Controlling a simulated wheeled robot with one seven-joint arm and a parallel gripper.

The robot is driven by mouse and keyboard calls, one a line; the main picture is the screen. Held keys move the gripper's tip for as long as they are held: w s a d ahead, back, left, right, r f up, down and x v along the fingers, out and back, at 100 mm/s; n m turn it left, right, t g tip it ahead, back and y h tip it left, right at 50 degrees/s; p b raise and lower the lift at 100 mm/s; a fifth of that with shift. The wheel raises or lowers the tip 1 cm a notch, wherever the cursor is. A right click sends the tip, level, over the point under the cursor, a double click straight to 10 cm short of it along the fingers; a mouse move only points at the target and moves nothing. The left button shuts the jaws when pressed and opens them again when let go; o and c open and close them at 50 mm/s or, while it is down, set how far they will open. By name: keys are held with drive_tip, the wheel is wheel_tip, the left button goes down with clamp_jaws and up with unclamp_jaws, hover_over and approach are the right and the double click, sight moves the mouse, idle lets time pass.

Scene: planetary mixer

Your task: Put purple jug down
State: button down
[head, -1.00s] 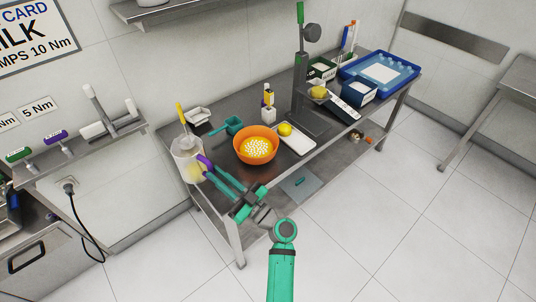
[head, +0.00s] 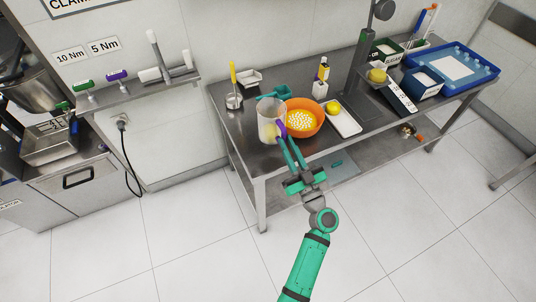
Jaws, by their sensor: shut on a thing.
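The purple jug is a clear, see-through jug (head: 270,121) with a purple handle (head: 282,129) and something pale yellow showing low in it. It is upright over the front left part of the steel table (head: 232,130), just left of the orange bowl (head: 318,121), whose left rim it meets in the picture. My gripper (head: 284,138) reaches from the front and is shut on the purple handle. I cannot tell whether the jug's base touches the tabletop or hangs slightly above it.
Behind the jug are a teal scoop (head: 281,91), a steel pot with a yellow-handled tool (head: 234,99) and a small white dish (head: 249,77). Right of the bowl is a white tray (head: 343,120) with a yellow item. The table's left front corner looks bare.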

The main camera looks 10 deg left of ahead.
drive_tip(key=shift+w+a+f, duration=0.1)
drive_tip(key=shift+a+f, duration=1.2)
drive_tip(key=shift+f, duration=0.4)
drive_tip(key=shift+w+a+f, duration=0.1)
drive_tip(key=shift+a+f, duration=1.25)
drive_tip(key=shift+f, duration=0.4)
drive_tip(key=shift+w+a+f, duration=0.1)
drive_tip(key=shift+a+f, duration=1.2)
drive_tip(key=shift+f, duration=0.4)
drive_tip(key=c, duration=1.8)
unclamp_jaws()
drive_tip(key=shift+f, duration=0.1)
drive_tip(key=shift+o, duration=0.3)
